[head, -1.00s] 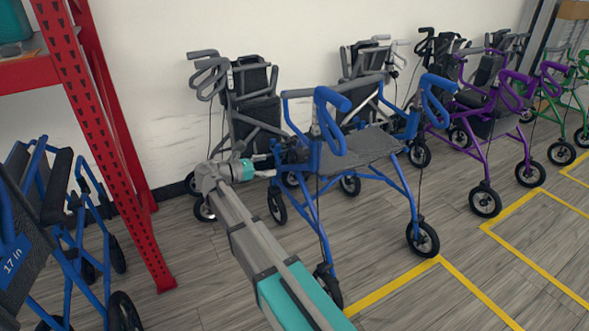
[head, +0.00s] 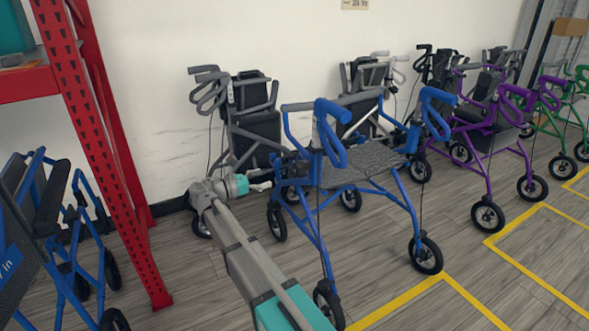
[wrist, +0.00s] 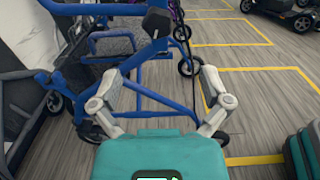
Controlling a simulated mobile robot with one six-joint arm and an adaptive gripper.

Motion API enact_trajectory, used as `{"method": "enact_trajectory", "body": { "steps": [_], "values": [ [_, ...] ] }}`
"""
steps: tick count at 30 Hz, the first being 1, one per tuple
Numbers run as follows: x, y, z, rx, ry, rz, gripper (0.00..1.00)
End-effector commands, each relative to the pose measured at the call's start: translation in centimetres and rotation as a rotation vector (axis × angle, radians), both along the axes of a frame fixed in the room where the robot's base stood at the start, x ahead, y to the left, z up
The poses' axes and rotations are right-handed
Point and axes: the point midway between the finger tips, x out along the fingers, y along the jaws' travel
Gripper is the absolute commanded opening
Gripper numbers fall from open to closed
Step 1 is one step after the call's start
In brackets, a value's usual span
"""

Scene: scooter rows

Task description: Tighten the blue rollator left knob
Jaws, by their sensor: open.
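The blue rollator (head: 385,170) stands upright on the floor with a dark seat and blue handles. In the wrist view, its blue frame (wrist: 60,75) fills the left and middle. A black faceted piece, which looks like the knob (wrist: 157,22), sits on a blue tube near the top middle, ahead of and apart from my fingertips. My gripper (wrist: 158,78) is open and empty, with a finger on each side of the view. In the head view, my gripper (head: 262,181) is beside the rollator's left side, partly hidden; I cannot make out the knob there.
A red shelf post (head: 100,150) and another blue rollator (head: 60,240) stand at left. A grey rollator (head: 255,125) stands close behind by the wall. Purple (head: 490,150) and green (head: 575,105) rollators stand to the right. Yellow-lined floor (head: 480,285) is open in front.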

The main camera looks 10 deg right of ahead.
Motion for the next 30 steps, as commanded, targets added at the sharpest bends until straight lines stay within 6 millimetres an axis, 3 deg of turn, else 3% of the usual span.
{"method": "enact_trajectory", "body": {
  "steps": [21, 30],
  "values": [
    [3.1, -9.6, 0.0, 0.000, 0.000, -0.001, 0.97],
    [3.8, -11.8, 0.0, 0.000, 0.000, 0.001, 0.97]
  ]
}}
